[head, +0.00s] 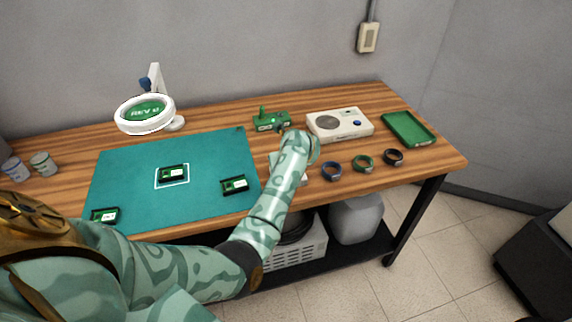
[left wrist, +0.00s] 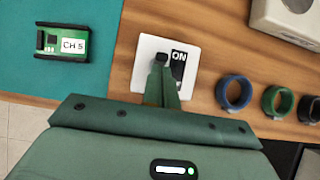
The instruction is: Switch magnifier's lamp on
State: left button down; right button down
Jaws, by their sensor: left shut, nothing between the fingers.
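The magnifier (head: 168,124), a white ring on a jointed arm, stands at the back left of the table. A white switch plate (left wrist: 149,62) with a black "ON" label (left wrist: 178,64) lies at the mat's right edge. My left gripper (left wrist: 161,62) is shut and empty, its dark tips over the plate just left of the label; contact is unclear. In the head view my left forearm hides most of the plate and the fingertips. My right gripper is not in view.
The teal mat (head: 130,160) carries several small boards, one marked CH 5 (left wrist: 65,43). Blue, green and black rings (head: 364,162) lie right of the plate. Behind are a green device (head: 270,122), a white instrument (head: 340,124) and a green tray (head: 408,127).

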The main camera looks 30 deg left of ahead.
pick_arm(q)
jog(key=shift+w+a+r+h, duration=0.15)
jog(key=shift+r+h, duration=0.05)
jog(key=shift+h, duration=0.1)
jog(key=shift+a+f+g, duration=0.1)
jog(key=shift+f+g, duration=0.1)
jog(key=shift+g, duration=0.2)
jog(key=shift+r, duration=0.1)
jog(key=shift+r+p, duration=0.6)
jog(key=shift+r, duration=0.2)
